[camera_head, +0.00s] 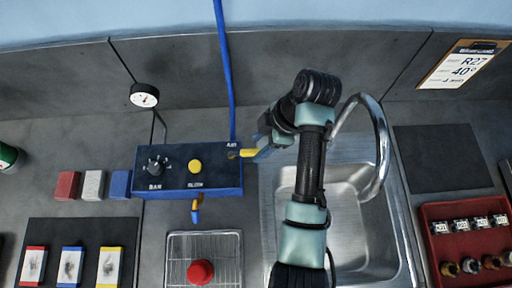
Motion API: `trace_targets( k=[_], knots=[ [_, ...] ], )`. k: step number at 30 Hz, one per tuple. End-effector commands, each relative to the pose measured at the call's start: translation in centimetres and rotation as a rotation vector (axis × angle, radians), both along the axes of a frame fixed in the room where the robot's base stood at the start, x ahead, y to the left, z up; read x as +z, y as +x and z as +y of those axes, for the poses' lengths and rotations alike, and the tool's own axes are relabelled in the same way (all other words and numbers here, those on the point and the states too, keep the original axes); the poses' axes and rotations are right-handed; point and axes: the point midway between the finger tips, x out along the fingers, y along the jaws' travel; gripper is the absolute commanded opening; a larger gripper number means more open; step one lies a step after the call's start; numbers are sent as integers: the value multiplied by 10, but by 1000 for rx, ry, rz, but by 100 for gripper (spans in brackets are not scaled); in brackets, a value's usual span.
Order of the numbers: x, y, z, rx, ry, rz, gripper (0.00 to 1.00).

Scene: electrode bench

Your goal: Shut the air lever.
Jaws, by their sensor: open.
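The air lever (248,153) is a small yellow handle at the right end of the blue control box (214,181), beside the "AIR" label. It points right, roughly in line with the box's long side. My gripper (260,153) is open, at the right end of the lever and very close to it. I cannot tell whether the fingers touch the lever or stand around it. The fingers are small in this view and partly hidden by my wrist.
The box also has a black knob (157,164) and a yellow button (195,166). A blue hose (225,70) rises behind it. A sink (350,205) with a curved tap (381,145) lies right, under my arm.

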Motion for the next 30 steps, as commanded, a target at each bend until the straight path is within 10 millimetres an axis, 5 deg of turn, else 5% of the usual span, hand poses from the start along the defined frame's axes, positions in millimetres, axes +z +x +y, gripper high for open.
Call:
trace_targets(
  k=[15, 24, 30],
  knots=[
    [-21, 0, 9, 0, -1, 0, 52],
    [-21, 0, 9, 0, -1, 0, 2],
    [-21, 0, 8, 0, -1, 0, 0]
  ],
)
